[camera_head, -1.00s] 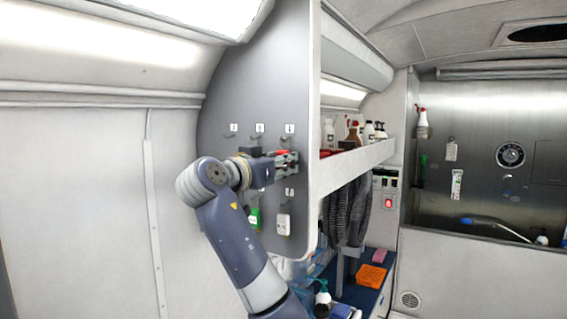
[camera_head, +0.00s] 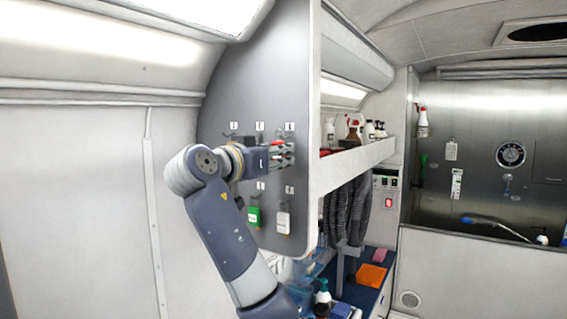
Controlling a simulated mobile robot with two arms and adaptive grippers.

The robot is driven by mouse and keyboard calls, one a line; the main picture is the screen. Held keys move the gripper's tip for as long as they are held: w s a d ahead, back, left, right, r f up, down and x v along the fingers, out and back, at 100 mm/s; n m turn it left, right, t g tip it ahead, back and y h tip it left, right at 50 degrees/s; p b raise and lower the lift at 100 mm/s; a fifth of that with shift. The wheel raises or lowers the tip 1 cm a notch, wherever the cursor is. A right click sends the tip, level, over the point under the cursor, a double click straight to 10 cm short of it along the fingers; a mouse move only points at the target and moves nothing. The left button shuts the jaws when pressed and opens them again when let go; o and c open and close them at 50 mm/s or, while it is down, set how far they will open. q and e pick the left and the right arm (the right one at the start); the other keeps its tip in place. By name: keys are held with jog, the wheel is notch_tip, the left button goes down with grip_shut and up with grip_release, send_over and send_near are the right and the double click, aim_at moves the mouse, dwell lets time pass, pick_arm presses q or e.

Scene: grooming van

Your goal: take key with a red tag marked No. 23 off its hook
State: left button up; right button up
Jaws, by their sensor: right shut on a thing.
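My right gripper (camera_head: 287,155) is shut on the key with a red tag (camera_head: 278,143) in front of the grey hook panel (camera_head: 262,85). Only a bit of red shows at the top of the fingers. The key itself and the number on the tag are hidden. The gripper is just below the upper right hook (camera_head: 289,138); I cannot tell whether the key still touches a hook. My left gripper is not in view.
A green tag (camera_head: 254,216) and a white tag (camera_head: 283,222) hang on the lower hooks, below the gripper. The panel's right edge and a shelf with bottles (camera_head: 365,155) are close to the right. The upper panel is clear.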

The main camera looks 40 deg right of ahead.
jog(key=shift+b+v, duration=0.65)
jog(key=shift+v, duration=1.95)
